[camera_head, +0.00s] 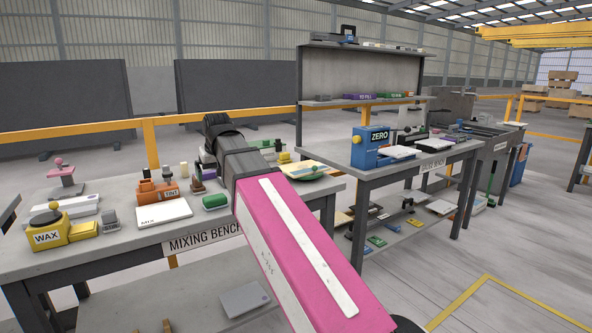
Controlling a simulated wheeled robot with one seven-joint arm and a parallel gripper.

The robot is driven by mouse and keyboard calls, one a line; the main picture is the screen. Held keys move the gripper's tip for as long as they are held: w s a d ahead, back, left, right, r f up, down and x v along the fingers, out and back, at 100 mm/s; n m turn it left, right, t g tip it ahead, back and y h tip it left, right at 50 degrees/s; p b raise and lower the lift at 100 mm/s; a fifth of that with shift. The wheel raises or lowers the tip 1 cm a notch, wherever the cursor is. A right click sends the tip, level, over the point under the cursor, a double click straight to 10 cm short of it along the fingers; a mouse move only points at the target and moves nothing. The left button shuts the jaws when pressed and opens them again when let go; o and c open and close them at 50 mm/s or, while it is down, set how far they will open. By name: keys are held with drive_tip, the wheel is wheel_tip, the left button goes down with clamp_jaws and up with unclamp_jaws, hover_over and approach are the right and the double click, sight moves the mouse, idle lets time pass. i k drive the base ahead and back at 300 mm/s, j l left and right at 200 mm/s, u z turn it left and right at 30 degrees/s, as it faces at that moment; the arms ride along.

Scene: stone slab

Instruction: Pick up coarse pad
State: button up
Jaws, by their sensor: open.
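I cannot tell which object is the coarse pad, as no readable label names it. A small green block (215,201) with a pale edge lies on the mixing bench (140,240), left of my arm. My pink arm link crosses the middle of the view and ends in dark joints over the mixing bench. My gripper's fingers do not show, and the arm hides part of the bench.
On the mixing bench stand a yellow WAX box (48,236), an orange holder (158,190), a white MIX slab (163,215) and a yellow tray (303,170). A blue ZERO device (370,146) stands on the right bench. Open floor lies at lower right.

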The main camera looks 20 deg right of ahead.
sight(197, 187)
drive_tip(key=i+l+u, duration=0.2)
drive_tip(key=i+l, duration=0.15)
drive_tip(key=l, duration=0.25)
drive_tip(key=i+l+u, duration=0.1)
drive_tip(key=l, duration=0.2)
drive_tip(key=i+l+u, duration=0.15)
drive_tip(key=i+l, duration=0.05)
drive_tip(key=l, duration=0.1)
